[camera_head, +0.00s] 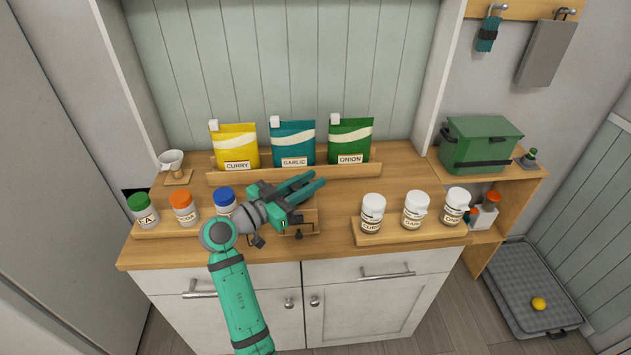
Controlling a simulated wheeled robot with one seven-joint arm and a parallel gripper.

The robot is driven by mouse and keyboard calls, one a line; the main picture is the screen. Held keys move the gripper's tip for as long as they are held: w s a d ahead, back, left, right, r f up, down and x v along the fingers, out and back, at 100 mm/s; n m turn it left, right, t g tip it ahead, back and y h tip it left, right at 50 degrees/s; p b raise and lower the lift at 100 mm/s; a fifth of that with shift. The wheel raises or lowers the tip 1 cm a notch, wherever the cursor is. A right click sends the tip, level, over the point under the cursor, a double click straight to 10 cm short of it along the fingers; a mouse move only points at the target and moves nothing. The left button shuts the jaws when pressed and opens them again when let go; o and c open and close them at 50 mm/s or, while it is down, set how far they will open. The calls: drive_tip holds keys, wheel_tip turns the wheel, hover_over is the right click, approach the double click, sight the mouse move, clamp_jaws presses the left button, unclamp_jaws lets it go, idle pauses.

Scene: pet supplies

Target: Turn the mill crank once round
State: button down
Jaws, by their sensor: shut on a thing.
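My gripper (317,179) is over the middle of the counter, with its teal fingers pointing up and to the right. The fingers lie close together, shut on the mill crank, which is mostly hidden by them. A small wooden body that looks like the mill (309,222) shows just below and behind my gripper. Most of it is covered by the gripper, so the crank's angle cannot be told.
Jars with green (144,210), orange (184,208) and blue lids (224,201) stand left of the mill. White-lidded jars (415,210) stand on a wooden tray (362,238) at right. Curry (236,146), garlic (293,143) and onion pouches (350,140) stand behind. A white scoop (171,161) is at back left.

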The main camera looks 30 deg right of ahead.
drive_tip(key=shift+a, duration=0.1)
drive_tip(key=c, duration=1.5)
unclamp_jaws()
drive_tip(key=v, duration=1)
drive_tip(key=shift+s+a, duration=0.1)
drive_tip(key=shift+a, duration=0.25)
